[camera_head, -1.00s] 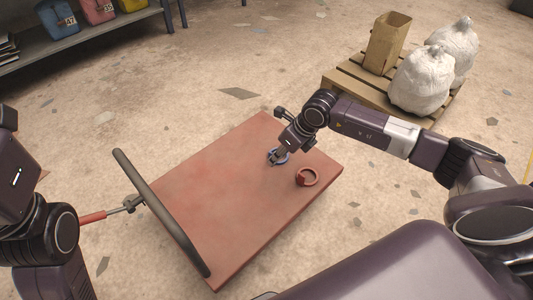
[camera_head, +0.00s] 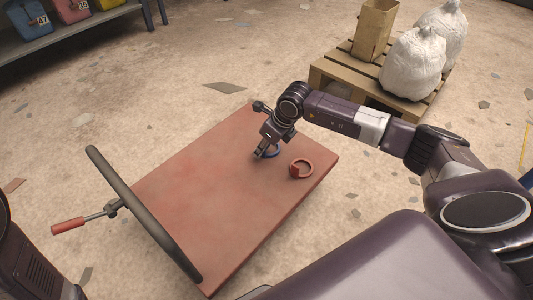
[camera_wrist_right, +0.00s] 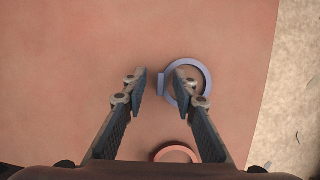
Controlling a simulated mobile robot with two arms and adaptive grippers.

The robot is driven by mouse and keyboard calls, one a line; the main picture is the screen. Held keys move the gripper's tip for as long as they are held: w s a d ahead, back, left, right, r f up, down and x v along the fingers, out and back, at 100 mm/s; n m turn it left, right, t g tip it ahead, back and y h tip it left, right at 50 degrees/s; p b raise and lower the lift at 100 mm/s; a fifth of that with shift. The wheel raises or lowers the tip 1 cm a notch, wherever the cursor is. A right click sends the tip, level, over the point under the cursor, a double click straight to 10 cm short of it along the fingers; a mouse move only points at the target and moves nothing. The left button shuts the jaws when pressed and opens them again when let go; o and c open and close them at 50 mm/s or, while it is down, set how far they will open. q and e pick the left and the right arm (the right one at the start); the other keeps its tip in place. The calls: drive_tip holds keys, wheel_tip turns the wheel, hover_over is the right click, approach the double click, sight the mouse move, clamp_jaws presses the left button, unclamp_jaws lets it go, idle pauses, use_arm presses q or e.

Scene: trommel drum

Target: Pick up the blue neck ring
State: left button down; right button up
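The blue neck ring (camera_head: 274,154) lies on the red flat bed of a cart (camera_head: 205,190), partly hidden by my right gripper (camera_head: 264,150) in the head view. In the right wrist view, the ring (camera_wrist_right: 209,80) shows as a blue-grey loop with a small block on its left side. My right gripper (camera_wrist_right: 160,84) is open there, its fingertips on either side of that block. The right fingertip overlaps the loop's opening; I cannot tell whether it touches the bed. My left gripper is out of view; only part of my left arm shows.
A red ring (camera_head: 296,173) lies close by on the cart bed. A dark curved push bar (camera_head: 140,205) with a red-handled rod (camera_head: 68,227) stands at the cart's left end. A pallet (camera_head: 340,86) with white sacks (camera_head: 412,65) and a paper bag (camera_head: 374,28) is behind.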

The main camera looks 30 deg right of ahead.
drive_tip(key=shift+w+f, duration=0.1)
drive_tip(key=shift+f, duration=0.15)
clamp_jaws()
drive_tip(key=shift+r, duration=0.2)
